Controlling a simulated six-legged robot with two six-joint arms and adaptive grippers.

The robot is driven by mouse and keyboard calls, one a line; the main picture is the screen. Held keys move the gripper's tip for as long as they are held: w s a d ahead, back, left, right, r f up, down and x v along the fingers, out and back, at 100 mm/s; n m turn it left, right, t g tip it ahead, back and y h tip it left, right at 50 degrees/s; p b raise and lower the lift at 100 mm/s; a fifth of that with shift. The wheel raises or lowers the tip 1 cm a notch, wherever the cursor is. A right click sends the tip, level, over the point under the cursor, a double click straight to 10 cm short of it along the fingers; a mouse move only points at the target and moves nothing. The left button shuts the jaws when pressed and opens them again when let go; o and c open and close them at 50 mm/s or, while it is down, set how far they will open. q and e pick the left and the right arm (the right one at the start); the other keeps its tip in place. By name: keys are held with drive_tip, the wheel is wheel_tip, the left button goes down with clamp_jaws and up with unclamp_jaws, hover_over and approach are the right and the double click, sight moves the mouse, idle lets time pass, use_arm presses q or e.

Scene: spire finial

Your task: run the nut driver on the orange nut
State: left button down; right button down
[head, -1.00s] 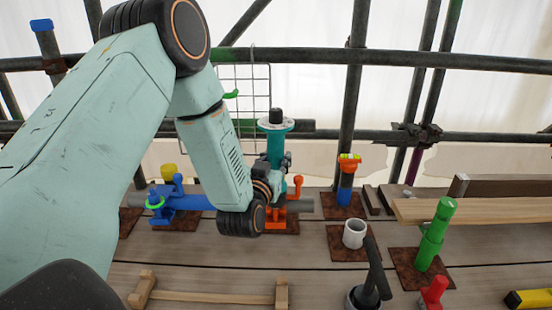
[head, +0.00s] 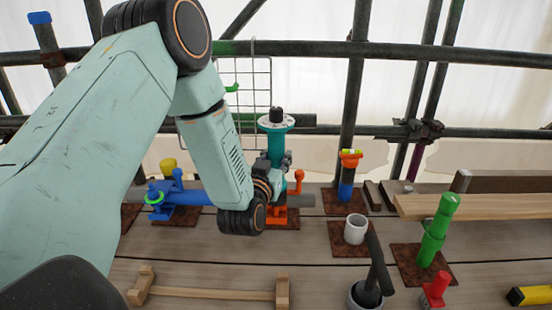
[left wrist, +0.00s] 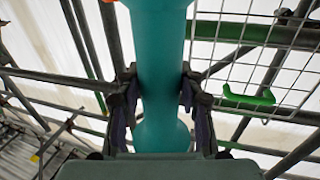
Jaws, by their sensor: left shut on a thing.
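The teal nut driver (head: 276,143) stands upright, with a pale disc and a dark knob on top. My left gripper (head: 282,165) is shut around its shaft. In the left wrist view the teal shaft (left wrist: 160,60) runs between the two fingers of my left gripper (left wrist: 160,100). The driver's lower end is hidden behind my wrist. Below it is an orange fitting (head: 287,216) with an upright orange stub (head: 299,176), on the grey and blue pipe. I cannot make out the orange nut separately. My right gripper is not in view.
A blue clamp (head: 165,198) holds the pipe's left part. To the right stand an orange-topped blue post (head: 346,185), a white cup (head: 355,229), a green post (head: 434,240) and a black tool (head: 374,275). A wire grid (head: 254,90) hangs behind. Scaffold tubes cross the back.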

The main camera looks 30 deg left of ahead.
use_arm(q)
drive_tip(key=shift+s+d, duration=0.1)
drive_tip(key=shift+s, duration=0.05)
drive_tip(key=shift+f, duration=0.15)
drive_tip(key=shift+s+f, duration=0.15)
idle(2.0)
idle(0.5)
